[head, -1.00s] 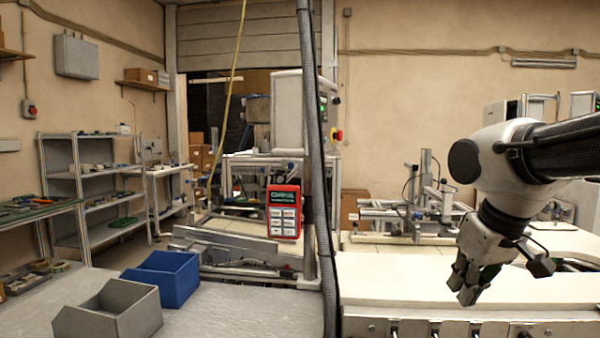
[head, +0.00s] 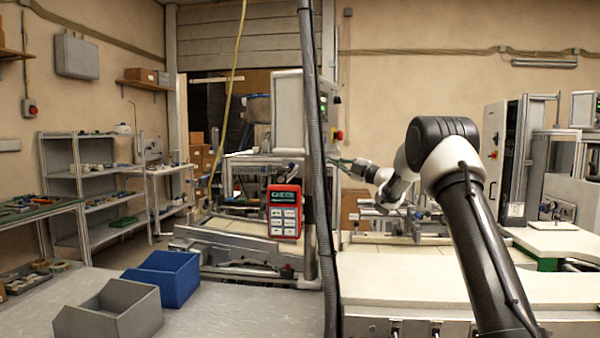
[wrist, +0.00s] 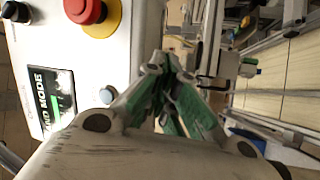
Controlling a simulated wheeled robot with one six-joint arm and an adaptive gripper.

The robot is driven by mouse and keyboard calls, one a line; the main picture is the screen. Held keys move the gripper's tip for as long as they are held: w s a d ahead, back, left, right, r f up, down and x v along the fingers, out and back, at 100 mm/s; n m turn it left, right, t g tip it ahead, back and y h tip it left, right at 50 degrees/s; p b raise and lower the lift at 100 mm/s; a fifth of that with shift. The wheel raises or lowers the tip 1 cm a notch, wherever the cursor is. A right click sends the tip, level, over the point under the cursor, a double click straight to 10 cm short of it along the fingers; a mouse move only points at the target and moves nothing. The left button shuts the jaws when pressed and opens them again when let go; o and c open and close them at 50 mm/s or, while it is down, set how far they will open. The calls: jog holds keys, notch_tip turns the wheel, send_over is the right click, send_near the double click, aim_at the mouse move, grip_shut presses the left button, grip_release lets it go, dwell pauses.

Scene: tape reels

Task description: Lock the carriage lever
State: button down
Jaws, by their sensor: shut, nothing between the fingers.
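My gripper (head: 340,162) is stretched out toward the far machine, just right of the grey hose in the head view. In the wrist view my gripper (wrist: 165,62) is shut and empty, its green-padded fingers meeting at the tips. A control box (wrist: 38,35) with a screen is left of the fingers, apart from them as far as I can tell. Ahead and right of the tips is a metal frame with a dark bracket and a small green-tipped part (wrist: 248,70). I cannot tell whether any of these is the carriage lever.
A red emergency stop (wrist: 85,10) on a yellow base is close to my fingers. The grey hose (head: 318,170) hangs in front of the machine. A red handheld panel (head: 284,212) hangs left of it. A blue bin (head: 165,278) and a grey bin (head: 110,312) stand at lower left.

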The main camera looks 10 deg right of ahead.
notch_tip(320, 180, down, 8)
jog(key=s+a+n+g+y, duration=0.1)
jog(key=n+g+y, duration=0.4)
jog(key=n+y, duration=0.1)
jog(key=shift+s+a+f, duration=0.15)
jog(key=shift+s+a, duration=0.15)
jog(key=shift+a, duration=0.05)
jog(key=x, duration=1.4)
jog(key=shift+a+r+n, duration=0.15)
jog(key=shift+r+n, duration=0.15)
jog(key=shift+r, duration=0.05)
